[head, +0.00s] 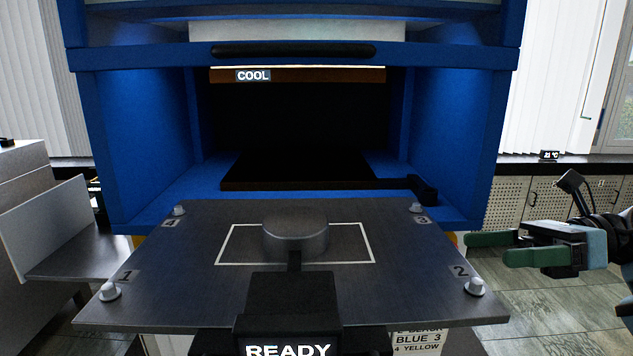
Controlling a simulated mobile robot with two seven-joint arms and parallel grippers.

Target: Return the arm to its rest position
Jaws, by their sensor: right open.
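My right gripper (500,248) comes in from the right edge, with green fingers pointing left. It is open and empty, in free air to the right of the dark metal plate (190,285). My left gripper is not in view. The plate has pegs at its corners numbered 1 to 4. A grey round metal piece (295,236) rests inside a white outlined rectangle on the plate. A black block with a READY display (288,349) stands at the plate's front edge.
The blue press (145,135) stands behind the plate, its chamber open, with a COOL label (253,75). A dark handle (420,189) juts out at the chamber's right. A grey bench (75,240) is at left. The floor at right is clear.

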